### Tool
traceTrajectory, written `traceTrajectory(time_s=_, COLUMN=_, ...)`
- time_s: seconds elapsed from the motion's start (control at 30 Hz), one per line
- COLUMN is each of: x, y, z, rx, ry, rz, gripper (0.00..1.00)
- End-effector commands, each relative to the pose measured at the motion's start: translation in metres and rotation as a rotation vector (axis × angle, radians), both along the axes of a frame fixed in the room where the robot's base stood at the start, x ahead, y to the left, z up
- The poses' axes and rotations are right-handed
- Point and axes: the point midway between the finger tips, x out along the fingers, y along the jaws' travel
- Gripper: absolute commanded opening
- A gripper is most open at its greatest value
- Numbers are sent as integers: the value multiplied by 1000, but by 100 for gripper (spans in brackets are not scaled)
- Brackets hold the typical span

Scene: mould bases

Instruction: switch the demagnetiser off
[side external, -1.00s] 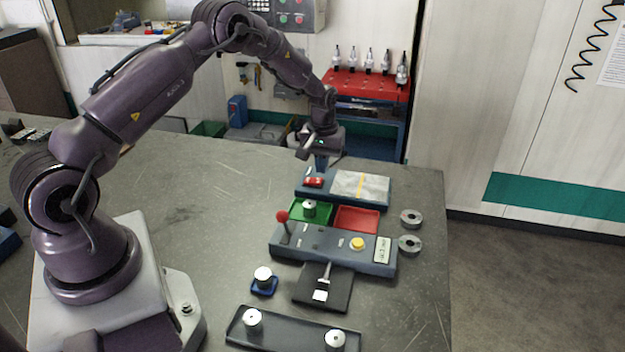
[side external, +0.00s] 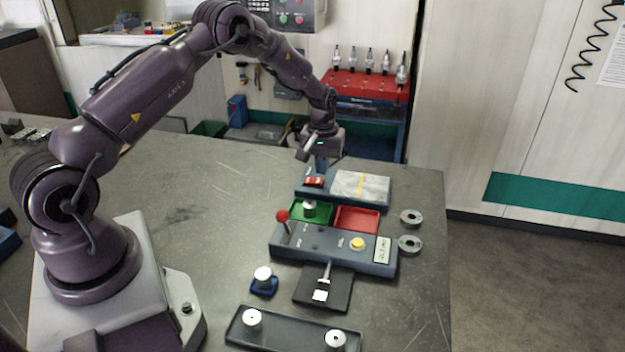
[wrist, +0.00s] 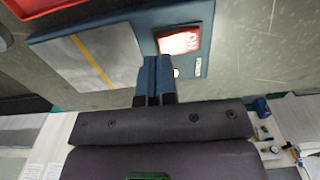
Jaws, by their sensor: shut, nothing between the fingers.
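The demagnetiser (side external: 343,200) is a blue box with a grey top plate crossed by a yellow line, at the back of the bench. Its plate also shows in the wrist view (wrist: 85,62). Its red rocker switch (side external: 314,182) is by the plate; in the wrist view the switch (wrist: 179,42) glows bright red and bears what looks like "ON". My gripper (side external: 321,167) is shut and empty, pointing down just behind the switch. In the wrist view its blue fingertips (wrist: 154,68) are close beside the switch; I cannot tell whether they touch the box.
In front of the demagnetiser are a green tray (side external: 297,210) with a metal part, a red tray (side external: 357,218) and a control box (side external: 330,250) with a red-knobbed lever (side external: 283,217) and yellow button. Metal rings (side external: 411,217) lie to the right.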

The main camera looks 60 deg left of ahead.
Motion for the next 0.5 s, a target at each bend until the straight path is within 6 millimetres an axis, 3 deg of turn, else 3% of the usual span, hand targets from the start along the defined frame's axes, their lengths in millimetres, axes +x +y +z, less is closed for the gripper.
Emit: traceTrajectory(time_s=0.5, x=0, y=0, z=-8, rx=-1, ry=1, rz=0, gripper=0)
